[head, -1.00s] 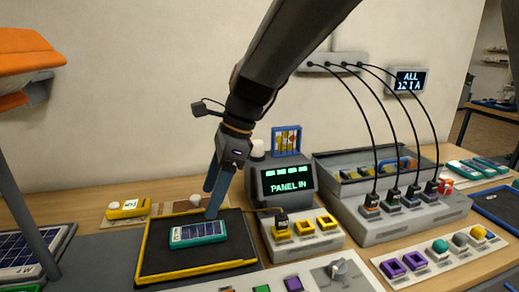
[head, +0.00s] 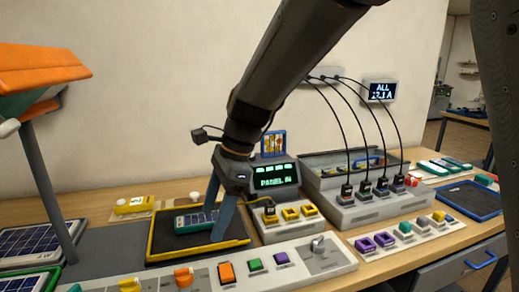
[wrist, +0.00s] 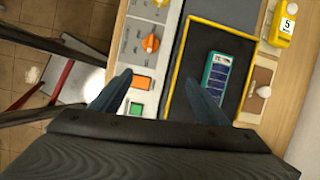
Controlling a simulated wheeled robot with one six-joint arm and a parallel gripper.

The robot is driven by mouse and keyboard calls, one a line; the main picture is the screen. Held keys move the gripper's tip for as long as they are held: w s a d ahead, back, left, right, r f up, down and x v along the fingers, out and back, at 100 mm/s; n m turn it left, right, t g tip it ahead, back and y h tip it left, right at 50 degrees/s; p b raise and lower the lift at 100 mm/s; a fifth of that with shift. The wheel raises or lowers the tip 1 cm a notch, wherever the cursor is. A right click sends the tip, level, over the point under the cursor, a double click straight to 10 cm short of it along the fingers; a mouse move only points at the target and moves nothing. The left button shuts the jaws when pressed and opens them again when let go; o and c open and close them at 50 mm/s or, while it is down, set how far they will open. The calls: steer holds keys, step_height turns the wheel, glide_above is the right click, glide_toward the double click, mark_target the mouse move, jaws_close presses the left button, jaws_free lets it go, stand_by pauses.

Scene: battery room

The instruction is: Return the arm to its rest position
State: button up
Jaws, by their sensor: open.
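My gripper (head: 220,208) is open and empty, with its two blue fingers spread and pointing down. In the head view it is in front of a small teal solar panel (head: 190,220), which lies on a dark tray with a yellow rim (head: 152,238). One finger overlaps the panel's right end in the picture. In the wrist view the open fingers (wrist: 158,92) show at either side, and the teal panel (wrist: 216,75) lies on the tray by the right finger. I cannot tell how high the fingers are above the tray.
A display box (head: 273,178) reads "PANEL IN". A grey control strip (head: 335,262) with orange, green and purple buttons runs along the front. A grey box (head: 375,208) with cabled plugs stands right. An orange lamp-like part (head: 40,62) hangs upper left. Free air lies above the bench.

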steer(key=d+f+n, duration=0.1)
steer(key=d+f, duration=0.1)
steer(key=d, duration=0.3)
steer(key=s+d+f+n+h, duration=0.1)
steer(key=d+f+n, duration=0.1)
steer(key=d, duration=0.3)
steer(key=d+f+n+t, duration=0.1)
steer(key=d+n, duration=0.1)
steer(key=d, duration=0.2)
steer(key=shift+s+d+f+h, duration=0.25)
steer(key=shift+d+f+h, duration=0.15)
steer(key=s+d+f+n, duration=0.1)
steer(key=d, duration=0.1)
steer(key=s+d+f+n, duration=0.1)
steer(key=d, duration=0.2)
steer(key=s+d+f+n+h, duration=0.1)
steer(key=d, duration=0.1)
steer(key=shift+s+d, duration=0.15)
steer(key=shift+d, duration=0.25)
steer(key=s+d+f+n+h, duration=0.1)
steer(key=s+d+f+n, duration=0.2)
steer(key=s+d+n, duration=0.2)
steer(key=shift+s+d+t, duration=0.25)
steer(key=shift+d+t, duration=0.05)
steer(key=shift+d, duration=0.75)
steer(key=shift+c, duration=0.4)
